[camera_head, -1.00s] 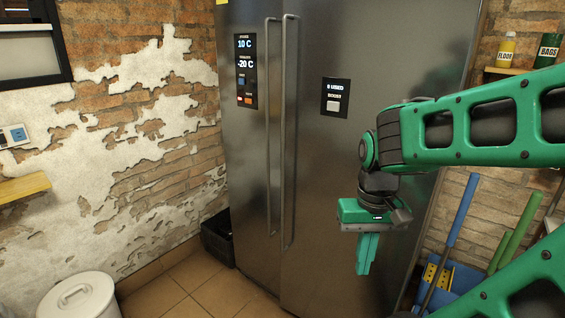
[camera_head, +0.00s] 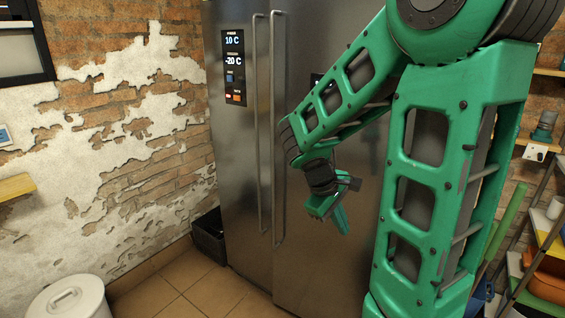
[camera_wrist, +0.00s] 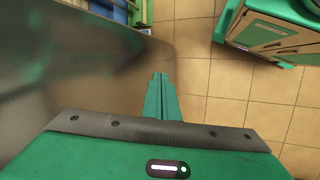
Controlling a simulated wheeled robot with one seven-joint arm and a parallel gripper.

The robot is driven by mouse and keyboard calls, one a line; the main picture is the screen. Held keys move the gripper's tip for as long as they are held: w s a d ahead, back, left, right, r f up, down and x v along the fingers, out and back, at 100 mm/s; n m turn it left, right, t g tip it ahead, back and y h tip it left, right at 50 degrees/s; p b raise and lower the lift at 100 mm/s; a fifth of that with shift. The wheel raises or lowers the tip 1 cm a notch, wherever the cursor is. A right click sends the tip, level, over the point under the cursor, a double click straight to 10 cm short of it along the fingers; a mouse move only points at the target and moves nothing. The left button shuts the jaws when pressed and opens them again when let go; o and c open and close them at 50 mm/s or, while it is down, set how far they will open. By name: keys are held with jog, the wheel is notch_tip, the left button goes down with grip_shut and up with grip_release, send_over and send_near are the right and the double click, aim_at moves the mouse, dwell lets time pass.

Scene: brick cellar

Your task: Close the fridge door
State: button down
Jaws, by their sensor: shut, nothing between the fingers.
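The fridge is a tall steel double-door unit. Its narrow left door (camera_head: 240,160) has a temperature panel, and its wider right door (camera_head: 305,255) is partly hidden behind my arm. The two doors look nearly in line, and I see no clear gap or inside. Two long upright handles (camera_head: 279,130) stand side by side at the middle seam. My gripper (camera_head: 342,222) is shut and empty, in front of the right door and right of the handles. In the wrist view, its closed fingers (camera_wrist: 162,95) are beside a steel door surface (camera_wrist: 75,60); contact cannot be told.
A black crate (camera_head: 209,238) stands at the fridge's left foot. A white lidded bin (camera_head: 68,298) is at lower left. Tiled floor (camera_head: 185,283) between them is clear. Shelves and leaning poles (camera_head: 508,225) crowd the right side.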

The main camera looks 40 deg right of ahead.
jog(key=w+d+n+h, duration=0.2)
jog(key=w+n+h, duration=0.2)
jog(key=w+n, duration=0.3)
jog(key=n+t+h, duration=0.7)
jog(key=n+t, duration=0.2)
jog(key=n, duration=0.5)
send_near(285, 159)
jog(key=s+a+r, duration=0.2)
jog(key=s+a, duration=0.3)
jog(key=a, duration=0.1)
jog(key=x, duration=1.3)
jog(key=shift+w+d, duration=0.1)
jog(key=shift+d, duration=0.15)
jog(key=shift+w+d, duration=0.15)
jog(key=shift+d, duration=0.1)
